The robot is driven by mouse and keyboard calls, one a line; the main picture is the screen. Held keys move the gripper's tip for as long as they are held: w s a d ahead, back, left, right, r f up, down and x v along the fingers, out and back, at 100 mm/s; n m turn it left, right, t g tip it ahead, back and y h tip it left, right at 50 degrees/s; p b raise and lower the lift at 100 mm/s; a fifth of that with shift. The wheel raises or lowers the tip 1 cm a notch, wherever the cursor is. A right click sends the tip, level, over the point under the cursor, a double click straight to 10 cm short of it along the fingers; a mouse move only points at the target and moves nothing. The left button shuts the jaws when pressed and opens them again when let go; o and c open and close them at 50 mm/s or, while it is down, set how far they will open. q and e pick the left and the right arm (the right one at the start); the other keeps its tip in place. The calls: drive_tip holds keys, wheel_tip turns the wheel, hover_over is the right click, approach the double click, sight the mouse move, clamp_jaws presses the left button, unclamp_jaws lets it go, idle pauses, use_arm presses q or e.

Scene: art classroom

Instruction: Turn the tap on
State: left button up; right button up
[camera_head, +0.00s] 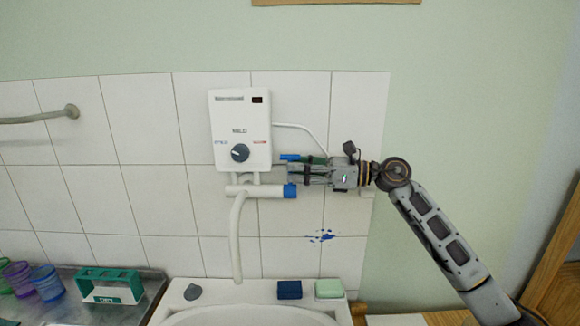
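The tap is a white pipe fitting with a blue knob (290,191) at its right end, below a white water heater (240,130) on the tiled wall. A white spout (237,235) hangs from the fitting over a white sink (248,316). My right gripper (288,170) comes in from the right, with its fingertips at the heater's lower right, just above the blue knob. A blue piece shows at its upper finger. I cannot tell whether the fingers touch the knob or how far they are apart. My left gripper is not in view.
A blue soap block (289,289) and a pale green one (329,288) lie on the sink's back rim, with a grey lump (193,292) at left. A green holder (110,286) and coloured cups (46,283) stand on the metal counter at left.

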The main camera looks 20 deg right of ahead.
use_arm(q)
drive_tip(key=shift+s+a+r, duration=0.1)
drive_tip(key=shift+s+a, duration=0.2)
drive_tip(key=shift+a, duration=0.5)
use_arm(e)
drive_tip(key=shift+x, duration=1.25)
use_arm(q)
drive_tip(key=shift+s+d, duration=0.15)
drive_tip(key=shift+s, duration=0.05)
use_arm(e)
drive_tip(key=shift+c, duration=0.2)
clamp_jaws()
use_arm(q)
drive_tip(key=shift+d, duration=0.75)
use_arm(e)
drive_tip(key=shift+w, duration=0.1)
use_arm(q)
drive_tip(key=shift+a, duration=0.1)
